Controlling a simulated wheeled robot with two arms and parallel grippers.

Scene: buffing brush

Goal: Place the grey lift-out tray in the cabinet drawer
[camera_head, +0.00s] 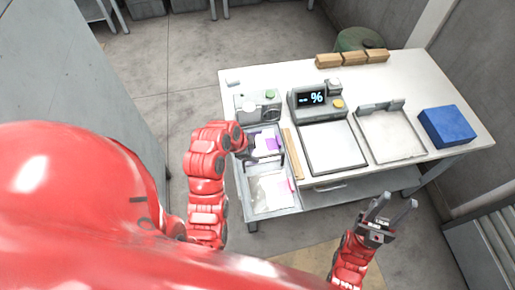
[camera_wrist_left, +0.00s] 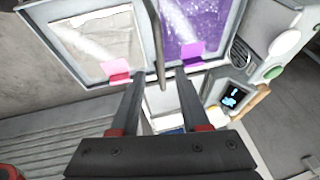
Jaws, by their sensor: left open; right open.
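The grey lift-out tray (camera_head: 240,185) is at the left front corner of the white worktable, with two compartments side by side. One holds a silvery packet with a pink tab (camera_head: 270,192), the other a purple packet (camera_head: 268,143). In the left wrist view the tray's grey rim (camera_wrist_left: 93,10) and upright middle handle bar (camera_wrist_left: 153,35) show. My left gripper (camera_head: 252,148) is over the tray; its two open fingers (camera_wrist_left: 160,82) stand on either side of the bar's lower end. I cannot tell whether they touch it. My right gripper (camera_head: 391,209) is open and empty, in front of the table. I cannot identify the cabinet drawer for certain.
On the worktable (camera_head: 290,78) stand a grey device (camera_head: 258,105), a scale with a display (camera_head: 318,100), a shallow grey tray (camera_head: 390,135), a blue box (camera_head: 447,127) and wooden blocks (camera_head: 352,58). A tall grey surface (camera_head: 90,90) rises at the left.

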